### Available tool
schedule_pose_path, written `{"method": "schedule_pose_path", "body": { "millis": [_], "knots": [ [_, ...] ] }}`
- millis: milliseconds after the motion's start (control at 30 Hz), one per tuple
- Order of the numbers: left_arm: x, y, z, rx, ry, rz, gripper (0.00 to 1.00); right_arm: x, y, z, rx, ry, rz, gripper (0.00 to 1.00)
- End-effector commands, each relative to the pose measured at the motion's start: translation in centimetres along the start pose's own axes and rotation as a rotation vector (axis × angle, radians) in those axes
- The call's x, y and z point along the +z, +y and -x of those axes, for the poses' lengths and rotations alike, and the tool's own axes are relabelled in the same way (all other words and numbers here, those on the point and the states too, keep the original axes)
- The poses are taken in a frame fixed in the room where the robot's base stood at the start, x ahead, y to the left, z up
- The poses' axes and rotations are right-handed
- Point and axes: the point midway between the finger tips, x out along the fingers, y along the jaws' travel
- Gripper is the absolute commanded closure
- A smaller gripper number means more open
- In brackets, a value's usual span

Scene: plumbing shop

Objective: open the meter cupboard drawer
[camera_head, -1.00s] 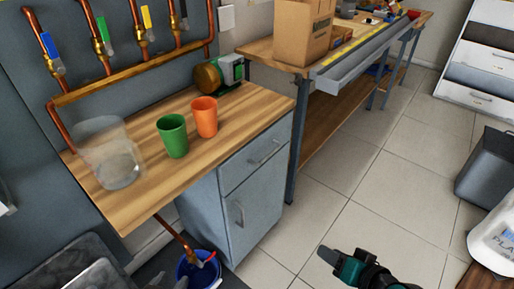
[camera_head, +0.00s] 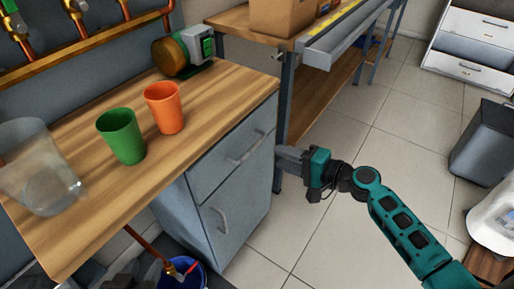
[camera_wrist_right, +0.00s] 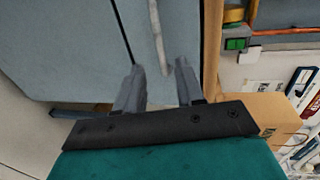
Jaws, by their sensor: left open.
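The grey-blue meter cupboard (camera_head: 208,198) stands under the wooden worktop. Its top drawer (camera_head: 225,165) is shut flush, with a bar handle (camera_head: 246,149) across its front. A door with its own handle (camera_head: 220,219) is below. My right gripper (camera_head: 281,158) is just right of the drawer front, pointing at it. In the right wrist view its two fingers (camera_wrist_right: 159,80) are apart, and a pale bar handle (camera_wrist_right: 158,38) lies in line with the gap between them. I cannot tell whether the fingers touch the handle. My left gripper is not in view.
On the worktop (camera_head: 90,215) stand a green cup (camera_head: 121,136), an orange cup (camera_head: 165,108), a clear container (camera_head: 38,168) and a pump (camera_head: 184,50). A workbench (camera_head: 230,22) stands behind, and a blue bucket (camera_head: 188,272) is below. The tiled floor (camera_head: 345,225) before the cupboard is mostly clear.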

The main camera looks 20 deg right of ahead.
Motion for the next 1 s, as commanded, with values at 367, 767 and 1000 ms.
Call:
{"method": "schedule_pose_path", "body": {
  "millis": [367, 767, 1000],
  "knots": [
    [0.9, 0.0, -0.3, -0.001, -0.007, 0.001, 0.57, 0.0, 0.0, -7.2, -0.001, 0.0, 0.001, 0.62],
    [0.9, 0.0, -0.4, -0.002, -0.005, 0.007, 0.57, 0.0, 0.0, -8.6, 0.001, 0.0, 0.001, 0.62],
    [0.9, 0.1, -0.4, -0.002, -0.004, 0.012, 0.57, 0.0, 0.0, -8.6, 0.001, 0.0, 0.002, 0.78]
  ]
}}
